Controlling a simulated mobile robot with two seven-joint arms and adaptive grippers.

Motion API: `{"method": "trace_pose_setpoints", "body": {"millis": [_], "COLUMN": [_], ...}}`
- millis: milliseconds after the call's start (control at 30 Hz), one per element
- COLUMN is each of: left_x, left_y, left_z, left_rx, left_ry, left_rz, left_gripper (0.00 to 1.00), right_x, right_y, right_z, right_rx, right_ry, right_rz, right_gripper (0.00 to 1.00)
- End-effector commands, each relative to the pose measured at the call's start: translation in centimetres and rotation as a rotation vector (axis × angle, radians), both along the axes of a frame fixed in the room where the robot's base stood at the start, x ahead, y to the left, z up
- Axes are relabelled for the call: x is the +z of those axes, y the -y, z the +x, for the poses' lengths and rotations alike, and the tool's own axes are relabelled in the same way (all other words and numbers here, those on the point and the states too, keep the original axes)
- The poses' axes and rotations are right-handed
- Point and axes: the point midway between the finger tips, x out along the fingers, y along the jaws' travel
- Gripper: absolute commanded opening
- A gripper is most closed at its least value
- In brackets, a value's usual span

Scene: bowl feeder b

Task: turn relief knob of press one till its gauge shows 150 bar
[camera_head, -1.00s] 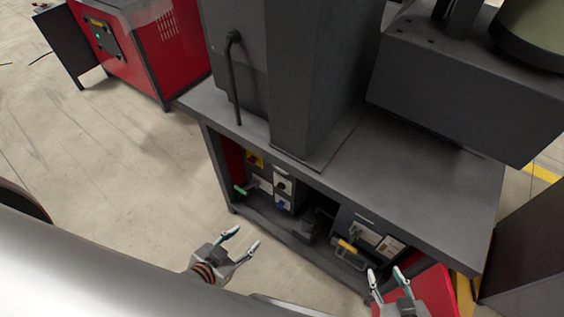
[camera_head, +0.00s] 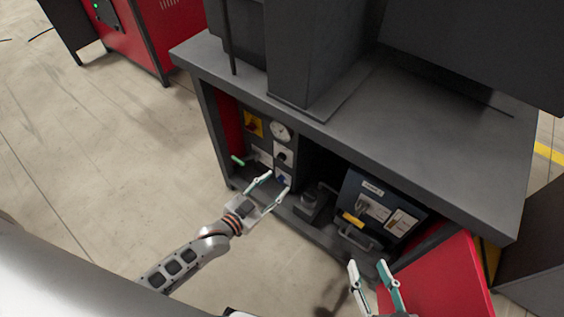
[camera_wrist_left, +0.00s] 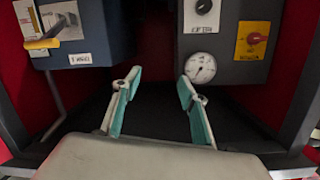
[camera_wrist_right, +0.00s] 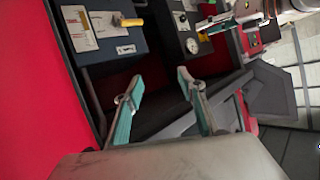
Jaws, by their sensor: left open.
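The press cabinet (camera_head: 440,125) is open at the front. Inside, a white round gauge (camera_head: 280,131) sits above a black knob on a white plate (camera_head: 283,156), with a blue knob (camera_head: 284,180) below. Which knob is the relief knob I cannot read. The left wrist view shows the gauge (camera_wrist_left: 200,68) and black knob (camera_wrist_left: 203,7) right of the fingers; the needle is too small to read. My left gripper (camera_head: 277,182) is open and empty before the panel, near the blue knob in the picture. My right gripper (camera_head: 367,263) is open and empty, low before the cabinet.
A red-and-yellow switch (camera_head: 254,125) and a green-handled lever (camera_head: 238,161) are left of the knobs. A dark blue box with a yellow handle (camera_head: 352,219) stands at the right. A red panel (camera_head: 440,280) is beside my right gripper. Floor at left is clear.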

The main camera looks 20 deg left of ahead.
Motion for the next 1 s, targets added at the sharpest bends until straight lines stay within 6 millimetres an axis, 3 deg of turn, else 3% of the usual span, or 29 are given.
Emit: {"method": "trace_pose_setpoints", "body": {"millis": [33, 300, 400, 500, 667, 1000], "left_x": [-4.1, -12.0, -14.0, -14.9, -14.8, -14.6], "left_y": [-0.6, -3.9, -5.4, -6.7, -7.8, -6.6], "left_z": [0.5, 6.4, 8.2, 9.7, 11.3, 15.0], "left_rx": [-0.003, -0.004, 0.003, 0.008, 0.015, 0.014], "left_ry": [-0.013, 0.074, 0.106, 0.136, 0.172, 0.180], "left_rz": [0.001, -0.009, -0.010, -0.010, -0.008, -0.010], "left_gripper": [0.43, 0.43, 0.43, 0.43, 0.43, 0.43], "right_x": [-2.2, -4.4, -4.8, -4.8, -4.5, -4.7], "right_y": [-0.3, -1.2, -1.3, -1.4, -1.4, -2.5], "right_z": [-0.8, -1.2, -1.2, -1.0, -0.7, -1.0], "right_rx": [-0.002, -0.019, -0.028, -0.035, -0.041, -0.069], "right_ry": [-0.034, -0.071, -0.080, -0.081, -0.074, -0.098], "right_rz": [0.016, 0.092, 0.116, 0.134, 0.148, 0.240], "right_gripper": [0.40, 0.40, 0.40, 0.40, 0.40, 0.40]}}
